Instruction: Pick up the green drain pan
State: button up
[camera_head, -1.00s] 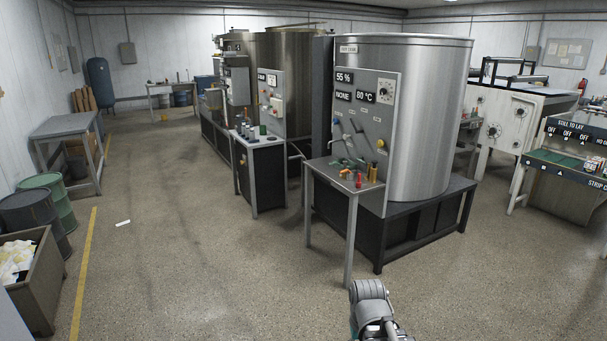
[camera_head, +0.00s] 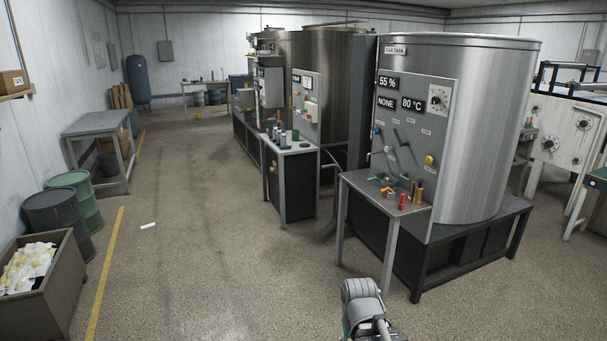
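No green drain pan can be told for certain. Small green items (camera_head: 381,178) lie on the small table (camera_head: 356,184) in front of the big steel tank (camera_head: 487,130), among red and orange pieces; they are too small to make out. Another small green thing (camera_head: 295,135) stands on the farther bench, beside dark bottles. Part of my grey arm shows at the bottom edge, right of centre, on the near side of the small table and apart from it. My gripper's fingers do not show.
A green drum (camera_head: 86,205), a dark drum (camera_head: 58,222) and a bin of crumpled material (camera_head: 40,305) stand at the left. A grey table (camera_head: 95,124) is behind them. A white scrap (camera_head: 148,225) lies on the floor.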

aim_at(377, 180)
jog(key=u, duration=0.1)
jog(key=i, duration=3.5)
jog(key=z, duration=0.25)
